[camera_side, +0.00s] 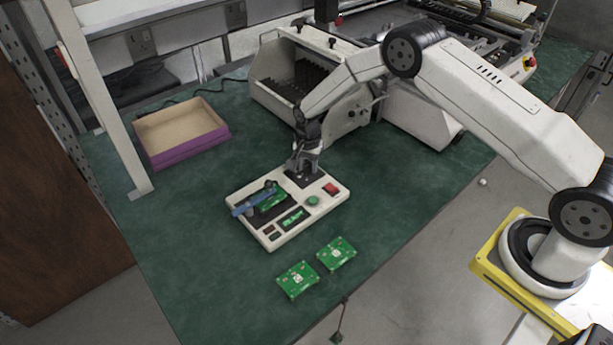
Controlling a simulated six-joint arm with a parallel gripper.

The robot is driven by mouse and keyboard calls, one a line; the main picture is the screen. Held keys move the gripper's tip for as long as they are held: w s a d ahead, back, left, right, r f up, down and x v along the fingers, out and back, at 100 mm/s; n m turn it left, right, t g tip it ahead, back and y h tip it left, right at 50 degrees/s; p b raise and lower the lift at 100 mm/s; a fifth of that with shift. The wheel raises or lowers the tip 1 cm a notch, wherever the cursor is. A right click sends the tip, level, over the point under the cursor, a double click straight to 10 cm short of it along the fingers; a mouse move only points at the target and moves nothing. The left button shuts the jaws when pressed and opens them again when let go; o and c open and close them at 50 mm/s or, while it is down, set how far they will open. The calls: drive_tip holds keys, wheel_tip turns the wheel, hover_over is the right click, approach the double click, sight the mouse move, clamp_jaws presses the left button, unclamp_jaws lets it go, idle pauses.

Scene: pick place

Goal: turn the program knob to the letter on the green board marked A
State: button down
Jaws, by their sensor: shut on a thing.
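My gripper (303,172) points down at the back right of a white test panel (325,207). It is shut on the program knob, which the fingers and the dark area around them hide. The knob's pointer and letters cannot be made out. A green board (272,199) sits in the panel under a blue clamp bar (252,200). Two more green boards lie on the mat in front of the panel, one to the left (297,280) and one to the right (337,254). The marks on the boards are too small to read.
The panel also carries a red switch (331,189), a green button (312,200) and a small display (292,219). A cardboard-coloured tray with purple sides (190,151) stands at the left. A large white machine (405,118) stands close behind my gripper. The green mat (190,250) is clear at the front left.

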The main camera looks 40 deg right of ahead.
drive_tip(key=shift+n, duration=0.3)
drive_tip(key=n, duration=0.8)
idle(0.3)
idle(0.4)
drive_tip(key=shift+c, duration=1.7)
unclamp_jaws()
drive_tip(key=shift+r, duration=0.1)
